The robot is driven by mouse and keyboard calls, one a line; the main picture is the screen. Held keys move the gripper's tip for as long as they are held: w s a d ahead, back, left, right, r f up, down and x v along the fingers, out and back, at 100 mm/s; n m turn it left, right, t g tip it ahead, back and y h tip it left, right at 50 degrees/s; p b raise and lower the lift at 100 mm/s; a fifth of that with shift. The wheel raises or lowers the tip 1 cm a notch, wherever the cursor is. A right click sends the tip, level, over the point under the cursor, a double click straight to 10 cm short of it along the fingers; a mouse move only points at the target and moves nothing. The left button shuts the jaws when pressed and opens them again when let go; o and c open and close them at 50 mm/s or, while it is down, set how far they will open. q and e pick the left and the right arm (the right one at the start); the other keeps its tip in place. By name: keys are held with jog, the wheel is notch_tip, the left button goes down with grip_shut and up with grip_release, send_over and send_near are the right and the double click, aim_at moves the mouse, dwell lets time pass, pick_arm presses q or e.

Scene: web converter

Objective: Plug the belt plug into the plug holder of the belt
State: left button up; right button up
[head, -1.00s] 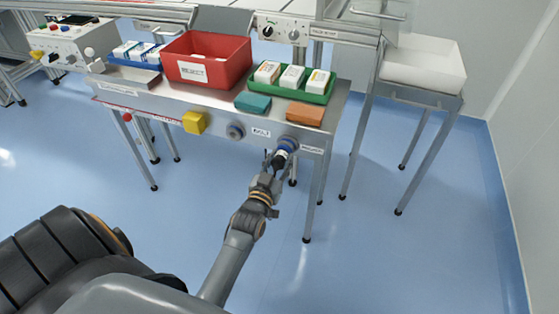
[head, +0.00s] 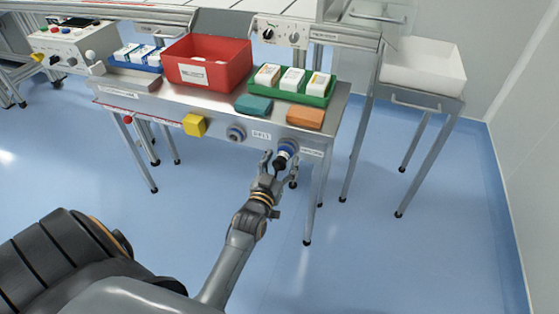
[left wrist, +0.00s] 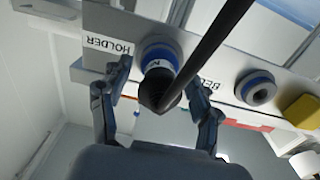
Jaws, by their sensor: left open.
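The belt plug (head: 281,160), a dark body with a cable, sits in the blue-ringed socket (head: 291,145) beside the HOLDER label (head: 312,152). In the left wrist view the plug (left wrist: 155,92) points into that socket, and its dark cable (left wrist: 205,48) crosses the picture. My left gripper (head: 280,164) is open, with one finger on each side of the plug and gaps visible between. It also shows in the left wrist view (left wrist: 158,80). The blue-ringed socket by the BELT label (head: 236,134) is empty. My right gripper is not in view.
A yellow block (head: 194,125) sticks out left of the sockets. On the bench above stand a red bin (head: 208,75), a green tray (head: 305,98) with white boxes, a teal block (head: 253,104) and an orange block (head: 305,118). Table legs stand nearby; the floor in front is open.

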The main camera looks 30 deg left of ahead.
pick_arm(q)
jog(key=v, duration=1.2)
jog(key=shift+f, duration=0.1)
